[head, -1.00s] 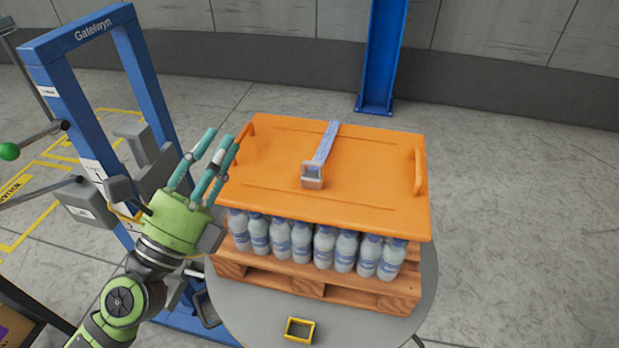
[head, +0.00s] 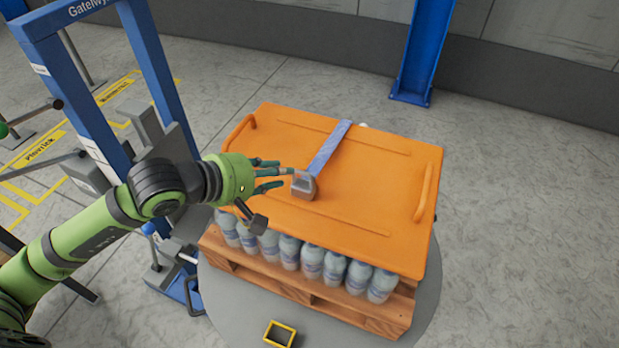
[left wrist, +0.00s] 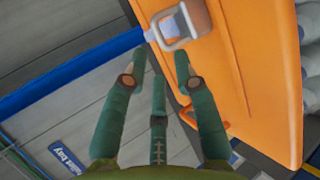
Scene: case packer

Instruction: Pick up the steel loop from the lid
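The steel loop (head: 304,186) is a small grey buckle-like ring at the near end of a blue-grey strap (head: 330,147) on the orange lid (head: 375,165). My left gripper (head: 283,174) has come in from the left over the lid, with its fingers pointing at the loop. In the left wrist view the loop (left wrist: 176,44) lies just beyond the fingertips (left wrist: 160,68). The fingers are spread apart with nothing between them. I cannot tell for certain whether a fingertip touches the loop. My right gripper is not in view.
The lid covers rows of water bottles (head: 312,262) on a wooden pallet (head: 340,312), on a round grey turntable (head: 240,320). A blue frame (head: 165,75) stands left, near my arm. A blue post (head: 425,50) stands behind.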

